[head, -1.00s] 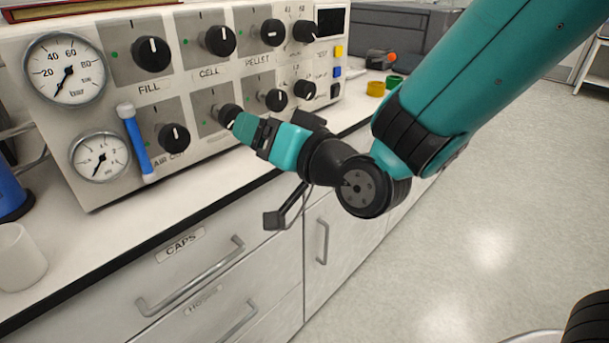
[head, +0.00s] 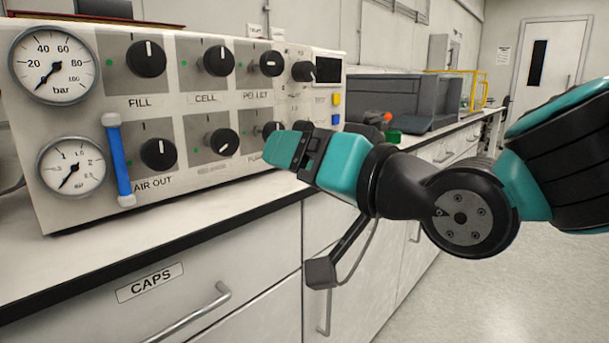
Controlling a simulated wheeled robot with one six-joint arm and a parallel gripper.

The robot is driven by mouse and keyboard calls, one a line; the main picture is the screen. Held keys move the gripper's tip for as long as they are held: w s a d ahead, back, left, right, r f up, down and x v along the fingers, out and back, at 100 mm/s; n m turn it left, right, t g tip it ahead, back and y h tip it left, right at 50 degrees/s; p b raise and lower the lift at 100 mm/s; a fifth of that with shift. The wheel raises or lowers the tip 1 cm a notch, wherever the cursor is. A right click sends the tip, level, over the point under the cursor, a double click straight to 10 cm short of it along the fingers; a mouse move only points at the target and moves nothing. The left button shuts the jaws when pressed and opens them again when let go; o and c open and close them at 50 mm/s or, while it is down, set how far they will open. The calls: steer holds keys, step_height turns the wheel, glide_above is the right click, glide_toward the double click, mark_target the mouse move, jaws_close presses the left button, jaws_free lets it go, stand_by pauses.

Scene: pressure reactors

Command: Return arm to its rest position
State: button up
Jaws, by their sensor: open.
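My gripper (head: 283,148) is in the middle of the head view, at the end of my teal and black arm. It points left, in front of the lower right part of the control panel (head: 75,211). Its jaws are open, and I see nothing held in them. The gripper hides part of the lower row of knobs. The lower knob near its tip (head: 221,142) shows clear of it in the picture. A small camera-like block (head: 320,272) hangs below my wrist on a bracket.
The white bench top (head: 225,206) runs below the panel, with drawers beneath, one labelled CAPS (head: 150,282). A grey box (head: 405,98) stands behind to the right. Free floor (head: 460,292) lies at lower right.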

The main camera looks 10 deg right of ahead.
steer(key=s+d+f+n+g+h, duration=0.1)
steer(key=s+f+n+g+h, duration=0.25)
steer(key=f+g, duration=0.6)
steer(key=s+d+f+n+g+h+p, duration=0.1)
steer(key=s+d+f+n+g, duration=0.15)
steer(key=s, duration=0.25)
steer(key=s+d+f+n+g+h+p, duration=0.1)
steer(key=s+d+f+g, duration=0.15)
steer(key=s, duration=0.35)
step_height(320, 180, up, 30)
steer(key=p, duration=2.9)
steer(key=shift+a, duration=0.15)
